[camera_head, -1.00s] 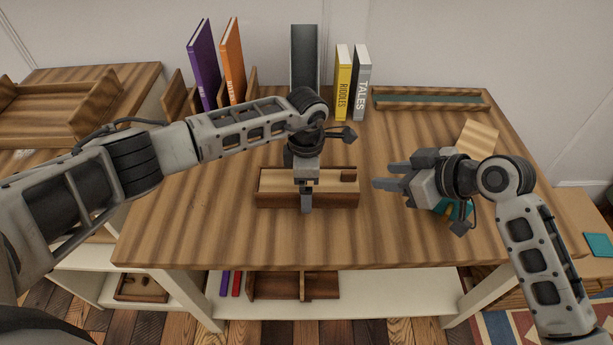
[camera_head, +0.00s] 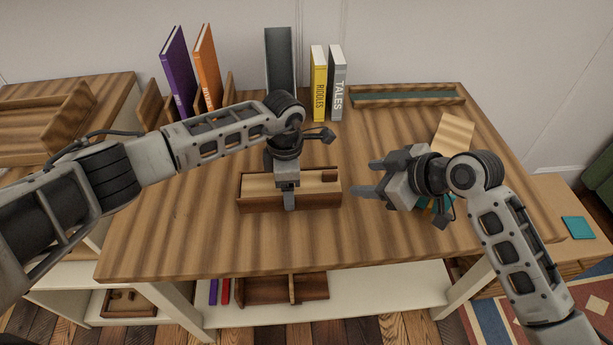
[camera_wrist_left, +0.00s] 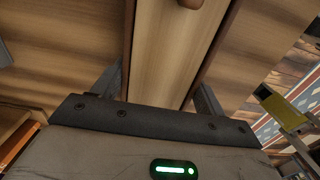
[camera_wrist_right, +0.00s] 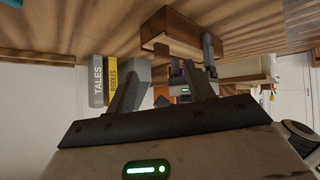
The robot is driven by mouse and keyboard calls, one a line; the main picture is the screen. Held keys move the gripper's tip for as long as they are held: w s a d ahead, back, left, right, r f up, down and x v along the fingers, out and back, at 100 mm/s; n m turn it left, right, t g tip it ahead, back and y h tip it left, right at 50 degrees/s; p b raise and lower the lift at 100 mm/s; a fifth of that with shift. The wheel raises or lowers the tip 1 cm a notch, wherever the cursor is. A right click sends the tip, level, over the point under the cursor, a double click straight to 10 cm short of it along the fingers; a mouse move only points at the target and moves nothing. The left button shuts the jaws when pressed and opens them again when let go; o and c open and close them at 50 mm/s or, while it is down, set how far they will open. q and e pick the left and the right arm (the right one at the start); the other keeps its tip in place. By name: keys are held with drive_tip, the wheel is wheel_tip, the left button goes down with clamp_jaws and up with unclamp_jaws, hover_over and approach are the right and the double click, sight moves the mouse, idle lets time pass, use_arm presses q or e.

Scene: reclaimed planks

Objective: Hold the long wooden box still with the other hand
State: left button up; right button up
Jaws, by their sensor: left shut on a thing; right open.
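The long wooden box (camera_head: 317,199) lies on the table in front of me, with dark sides, a lighter top and a small dark block at its right end. My left gripper (camera_head: 288,196) comes down over its middle and is shut across its width. The left wrist view shows the box (camera_wrist_left: 178,50) between the two fingers. My right gripper (camera_head: 366,178) is open and empty, a little to the right of the box, its fingers pointing left toward the box's end. The right wrist view shows the box (camera_wrist_right: 180,32) ahead, apart from the fingers.
Purple (camera_head: 179,70) and orange (camera_head: 207,68) books lean at the back left. A yellow book (camera_head: 318,84) and a grey book (camera_head: 337,84) stand at the back centre. A shallow tray (camera_head: 408,91) lies at the back right. Teal things sit partly hidden under my right wrist.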

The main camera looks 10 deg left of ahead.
sight(331, 174)
drive_tip(key=f+n+t+h, duration=0.1)
drive_tip(key=n, duration=0.3)
drive_tip(key=s+a+f+n+t+h, duration=0.1)
drive_tip(key=f+n, duration=0.1)
drive_tip(key=n, duration=0.2)
drive_tip(key=s+f+n+t+h, duration=0.1)
drive_tip(key=n+h, duration=0.1)
drive_tip(key=n, duration=0.1)
drive_tip(key=shift+s+a+f+n, duration=0.1)
drive_tip(key=shift+a+f+n, duration=0.1)
drive_tip(key=shift+f+n, duration=0.15)
drive_tip(key=n, duration=0.2)
drive_tip(key=s+a+n+t, duration=0.1)
drive_tip(key=n, duration=0.1)
drive_tip(key=n+t+h, duration=0.1)
drive_tip(key=n, duration=0.1)
drive_tip(key=shift+s+a+r+n, duration=0.2)
drive_tip(key=shift+a+r+n, duration=0.05)
drive_tip(key=shift+r, duration=0.15)
wheel_tip(331, 174, up, 3)
drive_tip(key=s+a+n+t, duration=0.2)
drive_tip(key=a+n+t, duration=0.1)
drive_tip(key=n, duration=0.4)
drive_tip(key=x, duration=1.1)
drive_tip(key=shift+w+d+f, duration=0.15)
drive_tip(key=shift+w+f, duration=0.1)
drive_tip(key=shift+f, duration=0.15)
